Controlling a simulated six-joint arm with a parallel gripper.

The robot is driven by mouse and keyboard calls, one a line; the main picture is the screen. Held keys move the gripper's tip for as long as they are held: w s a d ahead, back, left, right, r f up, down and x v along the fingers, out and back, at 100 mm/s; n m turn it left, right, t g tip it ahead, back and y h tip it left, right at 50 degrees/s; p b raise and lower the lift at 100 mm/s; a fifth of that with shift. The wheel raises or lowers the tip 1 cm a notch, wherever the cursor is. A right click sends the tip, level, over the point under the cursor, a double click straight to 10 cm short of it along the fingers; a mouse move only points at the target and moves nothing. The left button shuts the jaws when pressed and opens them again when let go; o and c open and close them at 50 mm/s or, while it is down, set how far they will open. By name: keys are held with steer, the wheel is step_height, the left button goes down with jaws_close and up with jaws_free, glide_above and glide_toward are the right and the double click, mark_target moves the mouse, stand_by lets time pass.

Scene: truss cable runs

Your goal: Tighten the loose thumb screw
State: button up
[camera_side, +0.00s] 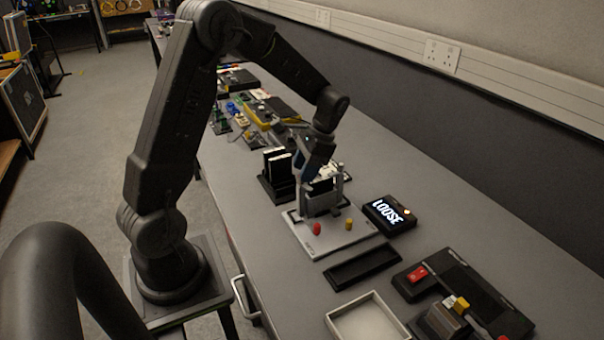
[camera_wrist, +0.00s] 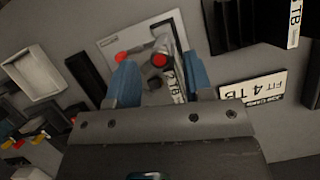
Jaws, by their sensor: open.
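In the side view a pale plate (camera_side: 332,242) carries a grey fixture (camera_side: 322,206) with upright posts, plus a red knob (camera_side: 317,228) and a yellow knob (camera_side: 348,223) at its front. A small display (camera_side: 390,214) beside it reads LOOSE. My gripper (camera_side: 312,178) is over the fixture, pointing down. In the wrist view my gripper (camera_wrist: 160,82) is open, its blue fingers on either side of a red-topped round knob (camera_wrist: 160,60). I cannot tell whether the fingers touch it. Another red piece (camera_wrist: 122,57) lies to its left. Which knob is the loose thumb screw is unclear.
A black rack (camera_side: 276,178) with upright drives stands behind the fixture. A black tray (camera_side: 363,266), a pale open tray (camera_side: 368,318) and a black box with a red switch (camera_side: 417,274) lie nearer the camera. A labelled 4 TB drive (camera_wrist: 254,88) lies right of my fingers.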

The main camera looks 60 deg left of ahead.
steer(key=shift+x, duration=1)
jaws_close()
